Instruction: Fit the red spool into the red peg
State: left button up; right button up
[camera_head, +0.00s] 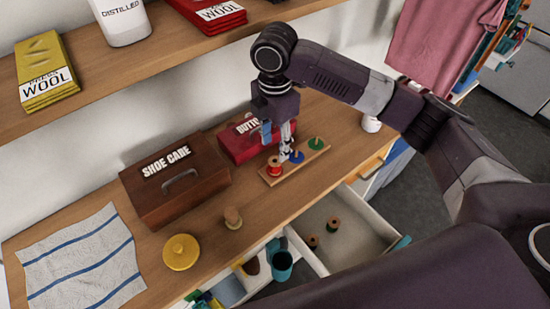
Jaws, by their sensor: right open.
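The red spool (274,167) stands upright at the left end of a wooden peg board (301,167) on the counter. It appears to be around the red peg, which I cannot make out separately; how fully it sits is too small to tell. The board also has a blue base with a peg (297,157) in the middle and a green one (316,143) at the right. My right gripper (279,137) is open and points down just behind and above the red spool, apparently apart from it. My left gripper is out of view.
A brown shoe care box (200,187) and a red button box (233,145) stand left of and behind the board. A wooden spool (232,217) and yellow lid (181,252) are at front left. An open drawer (345,235) holds two spools. A shelf (130,60) overhangs behind.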

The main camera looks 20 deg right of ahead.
aim_at(275, 163)
jog(key=shift+r, duration=2.05)
